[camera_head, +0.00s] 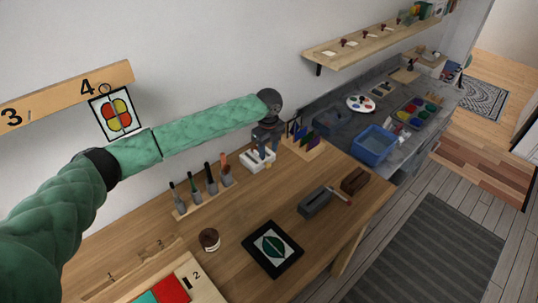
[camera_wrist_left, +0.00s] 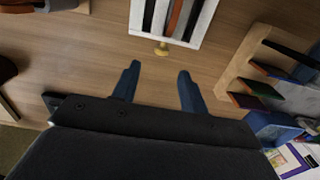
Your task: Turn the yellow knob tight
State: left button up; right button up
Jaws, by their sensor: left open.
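The yellow knob (camera_wrist_left: 162,49) is small and sits at the near end of a white holder (camera_wrist_left: 208,22) with several dark, grey and brown strips in it. In the head view the white holder (camera_head: 258,161) stands on the wooden bench, and my gripper hides part of it; I cannot make out the knob there. My left gripper (camera_head: 265,148) is above the holder, pointing down. In the wrist view its two blue fingers (camera_wrist_left: 160,74) are open and apart, with nothing between them. The knob lies just beyond the fingertips, roughly centred between them. My right gripper is not in view.
A wooden rack of coloured panels (camera_head: 303,142) stands close on the right. A rack of upright tools (camera_head: 204,191) stands on the left. A grey block (camera_head: 314,202), a brown block (camera_head: 354,181), a dark-framed leaf picture (camera_head: 272,249) and a jar (camera_head: 209,240) occupy the front.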

aim_at(269, 164)
pick_arm(q)
jog(key=f+p, duration=0.1)
jog(key=f, duration=0.2)
jog(key=f+p, duration=0.1)
jog(key=f, duration=0.2)
jog(key=shift+w+f, duration=0.2)
jog(key=shift+f, duration=0.05)
jog(key=shift+s+f+p, duration=0.15)
jog(key=shift+f+p, duration=0.1)
jog(key=shift+p, duration=0.05)
jog(key=shift+w+f, duration=0.2)
jog(key=shift+r, duration=0.1)
jog(key=c, duration=0.9)
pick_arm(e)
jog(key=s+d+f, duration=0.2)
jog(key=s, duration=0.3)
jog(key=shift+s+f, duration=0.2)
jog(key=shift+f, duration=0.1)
